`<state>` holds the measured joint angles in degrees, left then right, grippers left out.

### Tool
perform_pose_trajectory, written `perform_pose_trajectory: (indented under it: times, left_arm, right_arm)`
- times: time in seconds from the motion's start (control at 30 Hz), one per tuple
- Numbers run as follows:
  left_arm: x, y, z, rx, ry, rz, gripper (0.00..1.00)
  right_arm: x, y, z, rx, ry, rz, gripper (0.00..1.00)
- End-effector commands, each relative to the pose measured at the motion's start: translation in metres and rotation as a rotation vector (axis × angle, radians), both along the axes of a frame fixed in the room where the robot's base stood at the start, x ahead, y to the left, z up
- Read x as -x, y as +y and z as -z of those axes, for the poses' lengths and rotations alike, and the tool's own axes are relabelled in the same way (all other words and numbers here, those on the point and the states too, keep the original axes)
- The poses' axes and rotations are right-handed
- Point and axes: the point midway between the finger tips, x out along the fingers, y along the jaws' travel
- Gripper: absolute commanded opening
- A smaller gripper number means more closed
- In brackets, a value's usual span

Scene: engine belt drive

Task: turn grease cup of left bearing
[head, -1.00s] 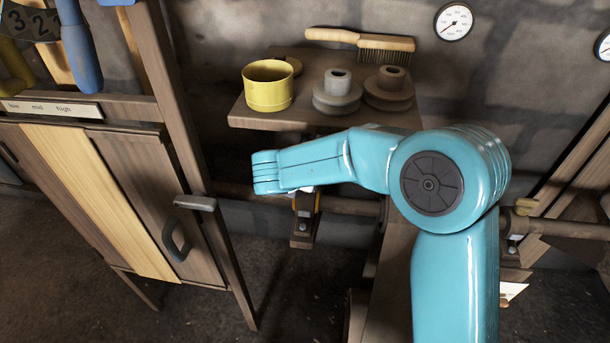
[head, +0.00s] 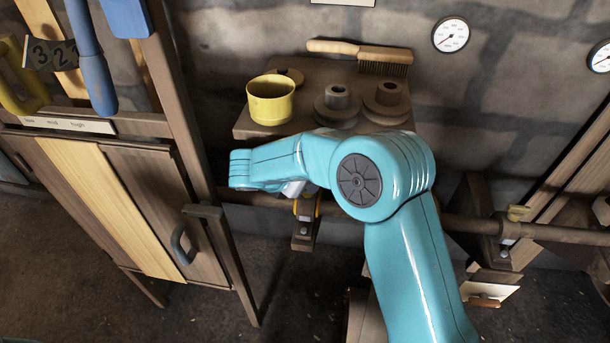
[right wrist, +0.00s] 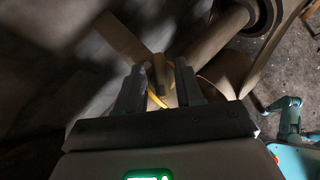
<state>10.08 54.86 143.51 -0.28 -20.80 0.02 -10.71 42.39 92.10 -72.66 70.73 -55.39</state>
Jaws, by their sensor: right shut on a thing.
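The left bearing (head: 304,232) is a dark block on the horizontal shaft under the shelf, with a yellow-orange part (head: 305,208) at its top. My right arm comes in from the lower right and covers some of the area above this bearing. In the head view the right gripper is mostly hidden under the arm. In the right wrist view my right gripper (right wrist: 160,88) is shut on the grease cup (right wrist: 159,72), a small piece between the fingers, with a yellow edge beside it. The cup's turn angle cannot be told. My left gripper is not in view.
A second bearing (head: 507,230) with a yellow top sits farther right on the shaft (head: 560,233). The shelf (head: 300,68) above holds a yellow cup (head: 271,100), two pulleys and a brush (head: 360,52). A wooden cabinet (head: 110,190) stands close at left.

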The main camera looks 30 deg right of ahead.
Motion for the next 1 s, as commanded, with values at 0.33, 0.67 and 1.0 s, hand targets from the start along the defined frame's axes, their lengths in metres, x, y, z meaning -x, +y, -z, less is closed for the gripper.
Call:
perform_pose_trajectory:
  times: [0.33,0.67,1.0]
  left_arm:
    - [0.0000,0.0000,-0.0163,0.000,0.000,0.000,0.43]
    - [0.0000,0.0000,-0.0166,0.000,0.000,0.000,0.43]
    - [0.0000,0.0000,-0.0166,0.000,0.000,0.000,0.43]
  right_arm:
    - [-0.0013,0.0001,-0.0007,0.000,0.001,0.121,0.06]
    - [-0.0014,0.0001,0.0003,-0.001,0.000,0.135,0.06]
    - [-0.0014,0.0001,0.0001,-0.001,0.000,0.134,0.43]
